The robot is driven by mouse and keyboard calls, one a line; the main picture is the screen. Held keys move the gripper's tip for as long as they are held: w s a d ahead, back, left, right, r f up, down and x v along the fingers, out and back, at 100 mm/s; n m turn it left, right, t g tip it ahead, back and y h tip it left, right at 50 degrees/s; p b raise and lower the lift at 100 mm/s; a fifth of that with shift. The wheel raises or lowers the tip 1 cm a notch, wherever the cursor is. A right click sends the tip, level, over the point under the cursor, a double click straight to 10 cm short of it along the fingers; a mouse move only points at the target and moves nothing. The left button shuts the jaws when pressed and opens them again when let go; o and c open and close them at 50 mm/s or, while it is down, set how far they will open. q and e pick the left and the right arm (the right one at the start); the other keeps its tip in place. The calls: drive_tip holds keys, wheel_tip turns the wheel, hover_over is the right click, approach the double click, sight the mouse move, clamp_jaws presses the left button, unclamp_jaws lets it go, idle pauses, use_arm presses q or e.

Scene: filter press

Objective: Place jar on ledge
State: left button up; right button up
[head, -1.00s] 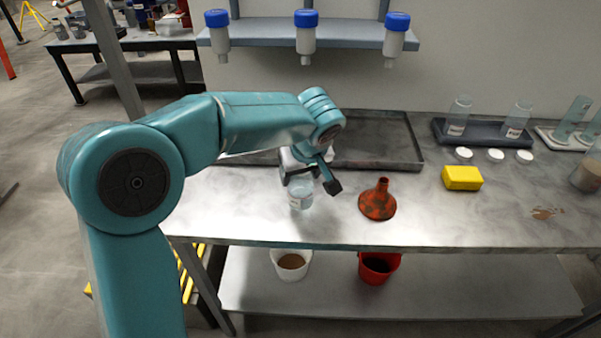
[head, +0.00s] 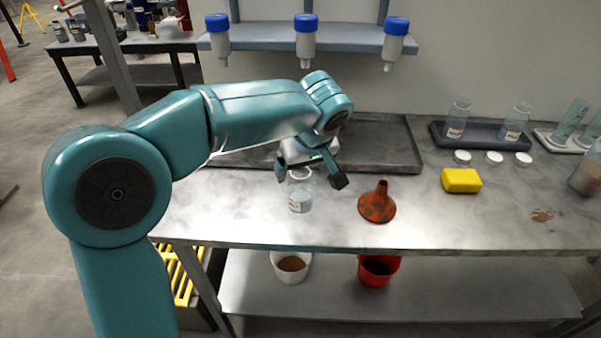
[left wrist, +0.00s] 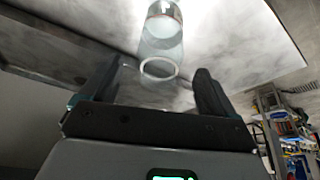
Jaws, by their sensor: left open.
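A clear glass jar (head: 301,199) with a pale label stands upright on the grey worktop, left of the orange funnel. In the left wrist view the jar (left wrist: 162,42) lies ahead, its open rim towards me, between the lines of the fingers. My left gripper (head: 310,179) is open at the jar's upper part; the fingers (left wrist: 157,88) are apart with nothing clamped between them. A blue-grey wall shelf (head: 350,38) runs above the worktop; I cannot tell whether it is the ledge. My right gripper is not in view.
A rusty orange funnel (head: 377,206) stands close to the right of the jar. A dark shallow tray (head: 390,168) lies behind. A yellow sponge (head: 461,181), white lids (head: 494,158) and a dark rack (head: 478,137) with jars are further right. The worktop's front edge is near.

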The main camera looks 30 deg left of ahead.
use_arm(q)
drive_tip(key=v, duration=0.7)
drive_tip(key=shift+r+p, duration=0.3)
drive_tip(key=shift+p, duration=0.1)
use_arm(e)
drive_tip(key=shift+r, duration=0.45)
use_arm(q)
drive_tip(key=shift+s+d, duration=0.1)
